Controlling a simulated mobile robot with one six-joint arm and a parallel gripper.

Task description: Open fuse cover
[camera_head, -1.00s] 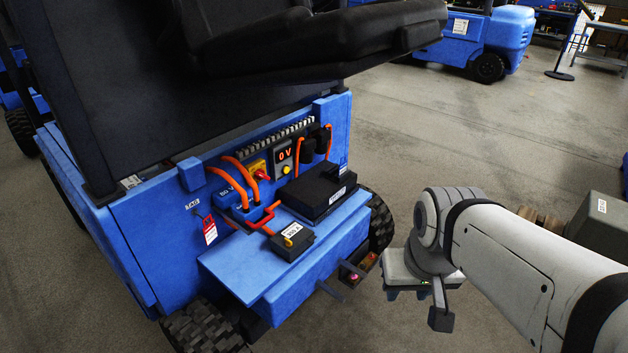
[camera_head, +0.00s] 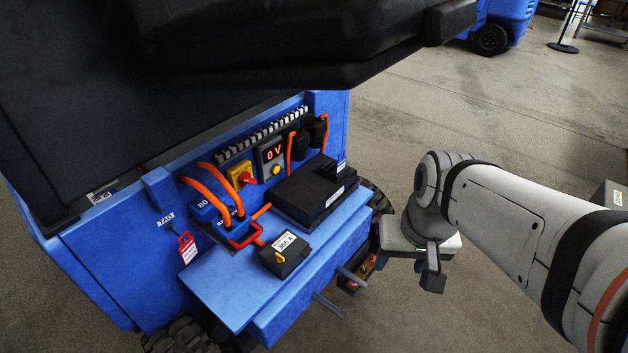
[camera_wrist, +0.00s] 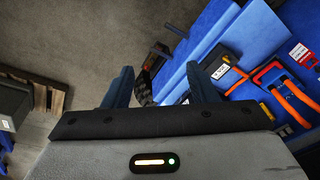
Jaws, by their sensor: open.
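The fuse cover appears to be a small black box (camera_head: 286,254) with a white label and a yellow catch, lying closed on the blue shelf of the truck. In the wrist view a black box (camera_wrist: 222,70) with a yellow part, likely the same one, shows just beyond the right finger. My gripper (camera_wrist: 160,85) is open and empty, its two blue fingers wide apart.
A larger black box (camera_head: 314,191) lies behind the fuse cover. Orange cables (camera_head: 222,187), a red handle (camera_head: 245,236), a "0 V" display (camera_head: 273,153) and a red tag (camera_head: 187,247) are close by. The dark seat overhangs above. Floor right of the truck is open.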

